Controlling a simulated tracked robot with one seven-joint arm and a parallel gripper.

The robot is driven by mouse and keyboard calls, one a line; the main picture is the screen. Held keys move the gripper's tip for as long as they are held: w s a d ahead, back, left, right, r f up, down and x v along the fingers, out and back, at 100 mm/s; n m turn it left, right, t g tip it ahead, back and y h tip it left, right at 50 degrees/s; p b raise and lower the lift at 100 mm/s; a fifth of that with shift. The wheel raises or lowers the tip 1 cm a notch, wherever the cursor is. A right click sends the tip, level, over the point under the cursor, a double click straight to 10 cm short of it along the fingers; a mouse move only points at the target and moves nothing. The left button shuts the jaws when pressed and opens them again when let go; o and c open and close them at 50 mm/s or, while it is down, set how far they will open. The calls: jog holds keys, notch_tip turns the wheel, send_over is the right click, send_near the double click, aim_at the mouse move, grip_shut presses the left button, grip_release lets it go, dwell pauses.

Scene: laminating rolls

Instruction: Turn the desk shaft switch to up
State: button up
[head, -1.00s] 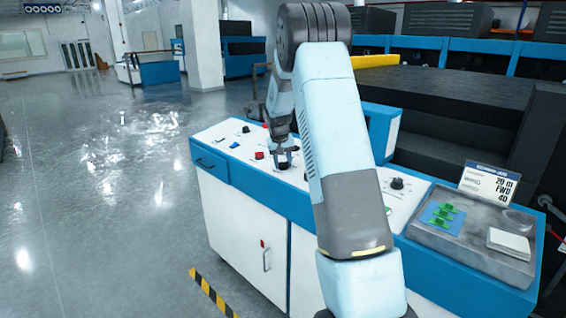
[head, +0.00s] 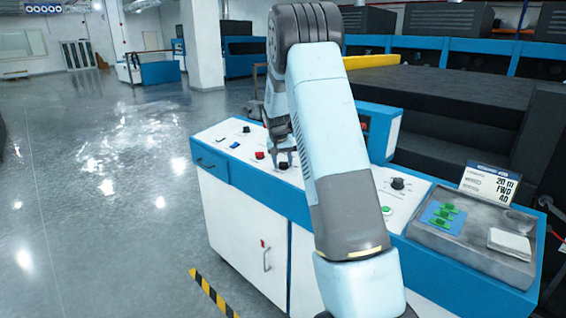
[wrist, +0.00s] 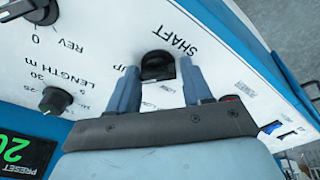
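The shaft switch (wrist: 157,66) is a black rotary knob on the white desk panel, under the printed word SHAFT in the wrist view. The word UP beside it is partly covered by a finger. My gripper (wrist: 160,78) is open, with one blue-grey finger on each side of the knob and visible gaps between. I cannot tell how deep the fingertips sit around it or which way the knob points. In the head view my gripper (head: 284,161) is low over the panel, and the switch cannot be made out there.
The LENGTH knob (wrist: 55,100) and a REV dial (wrist: 38,10) lie to the left in the wrist view. A red button (head: 259,155) and a blue one (head: 235,145) are near my gripper. A grey tray (head: 455,242) with green pieces is on the desk's right end.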

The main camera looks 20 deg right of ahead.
jog(key=o, duration=0.3)
jog(key=v, duration=1.3)
jog(key=shift+r, duration=0.3)
jog(key=shift+s, duration=0.1)
